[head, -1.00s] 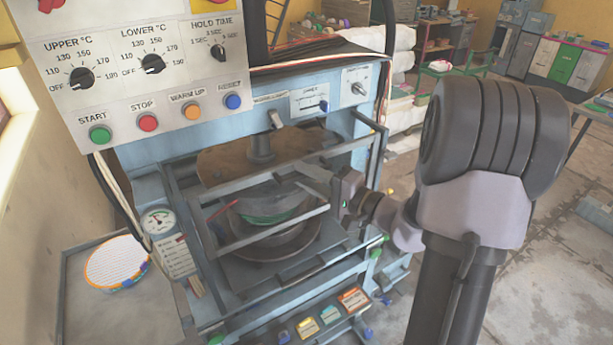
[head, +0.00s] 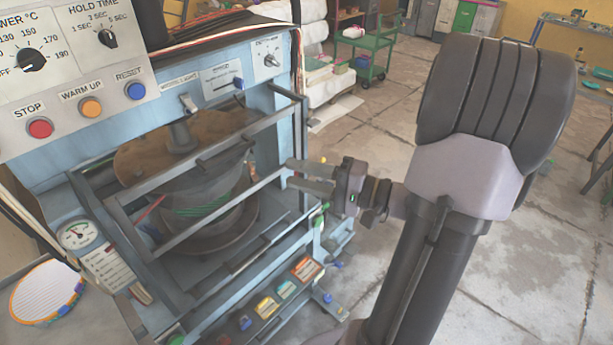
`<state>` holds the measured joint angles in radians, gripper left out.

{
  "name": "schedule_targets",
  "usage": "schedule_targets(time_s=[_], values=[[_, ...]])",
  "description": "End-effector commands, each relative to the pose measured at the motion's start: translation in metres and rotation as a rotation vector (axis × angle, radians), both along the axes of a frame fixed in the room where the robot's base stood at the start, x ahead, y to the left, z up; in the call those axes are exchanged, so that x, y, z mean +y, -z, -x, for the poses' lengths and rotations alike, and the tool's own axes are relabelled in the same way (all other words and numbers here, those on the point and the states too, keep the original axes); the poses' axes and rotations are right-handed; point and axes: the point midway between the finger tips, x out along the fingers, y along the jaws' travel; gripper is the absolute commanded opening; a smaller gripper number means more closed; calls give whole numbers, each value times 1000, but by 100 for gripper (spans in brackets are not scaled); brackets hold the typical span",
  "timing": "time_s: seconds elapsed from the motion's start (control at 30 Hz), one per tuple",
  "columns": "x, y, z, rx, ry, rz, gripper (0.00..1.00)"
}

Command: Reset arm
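My gripper (head: 289,174) is to the right of the plate press (head: 265,109), outside its guard frame (head: 235,198). Its two fingers point left toward the press, with a gap between them and nothing held. The fingertips are close to the frame's right side; I cannot tell if they touch it. Behind the guard bars are the brown round upper plate (head: 150,155), a round lower plate (head: 245,222) and green material (head: 205,208) between them, partly hidden by the bars.
A control panel (head: 70,75) with knobs and buttons is at upper left. A gauge (head: 76,234) is on the press's left. A stack of round sheets (head: 48,292) lies at lower left. Small coloured boxes (head: 285,290) sit on a low shelf. The concrete floor (head: 545,265) at right is open.

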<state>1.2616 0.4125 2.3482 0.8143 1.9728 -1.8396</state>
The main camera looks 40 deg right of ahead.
Motion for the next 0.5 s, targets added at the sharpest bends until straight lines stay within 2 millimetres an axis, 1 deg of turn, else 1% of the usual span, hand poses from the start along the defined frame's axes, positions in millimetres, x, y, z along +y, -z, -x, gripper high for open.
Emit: schedule_targets(time_s=[0.07, 0.17, 0.5], values=[[-5, 0, 9, 0, 2, -1, 33], [-6, 0, 15, 0, 0, 0, 33], [-7, 0, 15, 0, -1, 0, 33]])
